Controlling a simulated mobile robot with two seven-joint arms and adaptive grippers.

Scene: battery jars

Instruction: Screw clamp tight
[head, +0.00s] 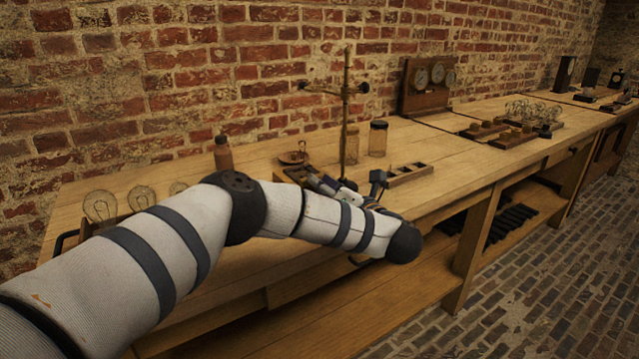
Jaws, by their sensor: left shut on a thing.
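My left arm crosses the front of the bench and bends back at the wrist. My left gripper (318,182) is small in view, low over the bench top and partly behind my forearm. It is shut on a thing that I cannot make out. A dark upright piece with a wider head (378,180), which may be a clamp, stands near the bench's front edge, just right of the gripper; my arm hides its lower part. A stand (345,115) with a cross arm and a dark knob (363,87) rises behind. My right gripper is not in view.
Behind the gripper are a brown dish (293,157) and two glass jars (378,138). A brown bottle (223,153) and glass bulbs (101,205) stand left. A wooden rack with holes (407,174) lies right.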

